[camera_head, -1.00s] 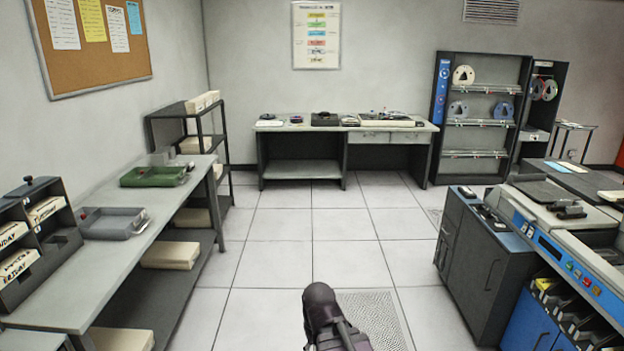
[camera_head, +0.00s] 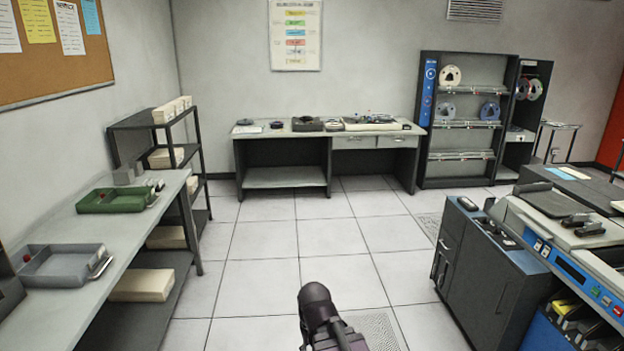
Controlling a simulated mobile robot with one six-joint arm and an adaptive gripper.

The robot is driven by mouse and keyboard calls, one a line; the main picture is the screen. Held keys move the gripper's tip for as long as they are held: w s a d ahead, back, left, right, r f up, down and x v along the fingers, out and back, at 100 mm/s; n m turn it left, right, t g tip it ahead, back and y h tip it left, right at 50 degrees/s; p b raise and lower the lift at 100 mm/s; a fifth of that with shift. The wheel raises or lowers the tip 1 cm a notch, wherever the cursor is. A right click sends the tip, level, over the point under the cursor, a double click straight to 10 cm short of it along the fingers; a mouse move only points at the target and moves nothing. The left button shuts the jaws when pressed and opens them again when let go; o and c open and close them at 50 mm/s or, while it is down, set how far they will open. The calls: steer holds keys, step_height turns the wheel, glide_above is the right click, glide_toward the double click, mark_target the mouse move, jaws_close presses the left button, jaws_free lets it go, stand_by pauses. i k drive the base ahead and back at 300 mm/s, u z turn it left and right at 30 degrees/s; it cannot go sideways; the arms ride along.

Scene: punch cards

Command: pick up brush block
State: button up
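I cannot make out the brush block for certain. Small dark items (camera_head: 580,222) lie on top of the machine at the right, and other small items stand on the far desk (camera_head: 252,134); at this size I cannot tell whether one is the brush block. A dark part of my own arm (camera_head: 322,315) shows at the bottom centre. My gripper's fingers do not show.
A bench along the left wall holds a green tray (camera_head: 118,201) and a grey tray (camera_head: 62,266). A dark cabinet (camera_head: 478,277) and the machine (camera_head: 572,262) stand at the right. A tape rack (camera_head: 458,158) stands at the back. The tiled floor (camera_head: 262,240) between is clear.

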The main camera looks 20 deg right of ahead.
mark_target(590, 229)
steer(key=z, duration=0.25)
steer(key=i, duration=1.5)
steer(key=z, duration=0.55)
steer(key=i, duration=0.75)
steer(key=z, duration=0.7)
steer(key=i, duration=0.6)
steer(key=z, duration=0.9)
steer(key=i, duration=0.75)
steer(key=z, duration=0.4)
